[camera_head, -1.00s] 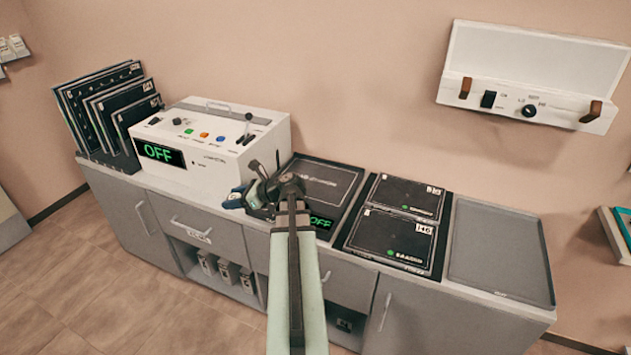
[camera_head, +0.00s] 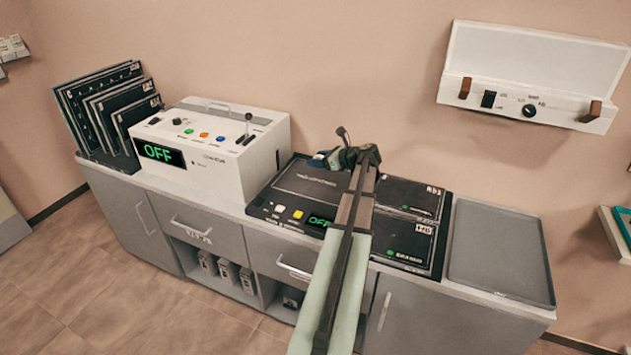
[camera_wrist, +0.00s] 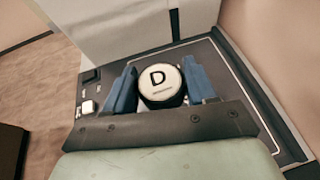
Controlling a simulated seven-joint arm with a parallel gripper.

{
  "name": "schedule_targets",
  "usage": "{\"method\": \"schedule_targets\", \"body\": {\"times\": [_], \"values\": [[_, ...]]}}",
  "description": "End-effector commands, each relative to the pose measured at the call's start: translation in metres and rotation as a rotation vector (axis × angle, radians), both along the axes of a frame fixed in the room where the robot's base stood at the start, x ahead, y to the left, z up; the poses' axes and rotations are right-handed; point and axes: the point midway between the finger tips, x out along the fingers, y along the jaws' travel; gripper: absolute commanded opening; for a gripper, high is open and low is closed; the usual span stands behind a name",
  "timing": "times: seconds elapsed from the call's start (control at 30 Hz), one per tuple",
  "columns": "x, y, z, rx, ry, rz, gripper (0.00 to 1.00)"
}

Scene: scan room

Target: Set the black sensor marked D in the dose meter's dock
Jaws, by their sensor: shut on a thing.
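My gripper (camera_wrist: 160,82) has its two blue fingers shut on the black sensor (camera_wrist: 161,104), whose round white top shows a D facing the wrist camera. In the head view my gripper (camera_head: 324,159) is over the back right part of a flat black unit (camera_head: 300,184) with a green OFF display. The same unit (camera_wrist: 235,75) lies beneath the sensor in the wrist view, with a pale outline on its surface.
A white console (camera_head: 215,150) with a lever and an OFF display stands left of the flat unit. Dark plates (camera_head: 100,105) lean in a rack at far left. Two black panels (camera_head: 408,200) lie to the right, then an empty grey tray (camera_head: 500,250). A white box (camera_head: 530,75) hangs on the wall.

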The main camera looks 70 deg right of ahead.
Motion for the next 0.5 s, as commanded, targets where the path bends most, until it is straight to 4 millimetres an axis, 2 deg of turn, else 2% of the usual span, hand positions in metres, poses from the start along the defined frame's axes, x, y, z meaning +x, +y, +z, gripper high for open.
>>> {"method": "schedule_targets", "body": {"times": [0.07,0.27,0.5], "values": [[0.002,-0.010,-0.001,0.001,0.000,-0.004,0.23],[0.002,-0.011,-0.009,0.001,-0.001,-0.020,0.23],[0.002,-0.012,-0.043,0.003,-0.001,-0.021,0.23]]}}
